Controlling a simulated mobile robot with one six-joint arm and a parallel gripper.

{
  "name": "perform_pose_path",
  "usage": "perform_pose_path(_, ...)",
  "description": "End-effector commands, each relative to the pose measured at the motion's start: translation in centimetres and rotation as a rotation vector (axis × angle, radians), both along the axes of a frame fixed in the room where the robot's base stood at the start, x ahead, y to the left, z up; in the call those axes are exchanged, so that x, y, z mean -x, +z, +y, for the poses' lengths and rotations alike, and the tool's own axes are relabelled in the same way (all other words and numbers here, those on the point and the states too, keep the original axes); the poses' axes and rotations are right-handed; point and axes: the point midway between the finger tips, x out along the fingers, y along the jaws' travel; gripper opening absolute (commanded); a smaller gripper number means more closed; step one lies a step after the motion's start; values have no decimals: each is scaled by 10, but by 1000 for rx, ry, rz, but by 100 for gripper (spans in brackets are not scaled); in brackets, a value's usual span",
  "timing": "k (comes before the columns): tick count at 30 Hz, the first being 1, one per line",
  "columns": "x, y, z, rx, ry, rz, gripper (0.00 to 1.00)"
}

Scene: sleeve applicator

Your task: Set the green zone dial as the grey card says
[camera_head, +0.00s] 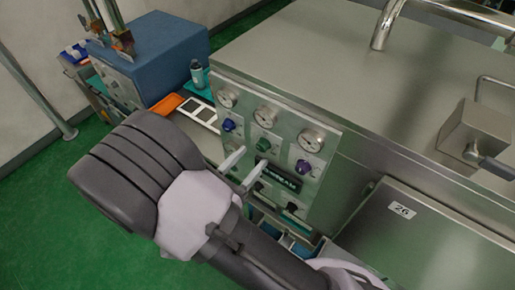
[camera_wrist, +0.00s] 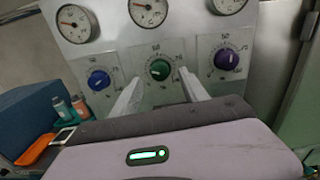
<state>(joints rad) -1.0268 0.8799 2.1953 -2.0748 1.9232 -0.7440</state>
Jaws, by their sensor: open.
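The green zone dial (camera_head: 263,145) is the middle of three dials on the upright front panel. In the wrist view the green dial (camera_wrist: 159,69) shows under a printed 50, with 75 to its right; its pointer is too small to read surely. My gripper (camera_head: 252,156) is open in front of the panel. In the wrist view the fingers of my gripper (camera_wrist: 160,78) stand apart, below and to either side of the green dial, with nothing between them. I cannot make out the grey card's writing in either view.
A blue dial (camera_wrist: 99,80) is left of the green one and a purple dial (camera_wrist: 226,59) right. Round gauges (camera_wrist: 148,11) sit above. A dark display (camera_head: 280,176) and black knobs lie below. An orange tray (camera_head: 167,104) and bottle (camera_head: 197,73) are at left.

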Motion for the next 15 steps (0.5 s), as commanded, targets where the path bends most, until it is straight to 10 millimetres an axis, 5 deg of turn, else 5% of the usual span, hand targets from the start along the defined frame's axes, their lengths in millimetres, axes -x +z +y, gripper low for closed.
perform_pose_path(6, -25, 0, -20, -1, -2, 1, 52)
perform_pose_path(15, -30, 0, -23, -1, 0, 1, 52)
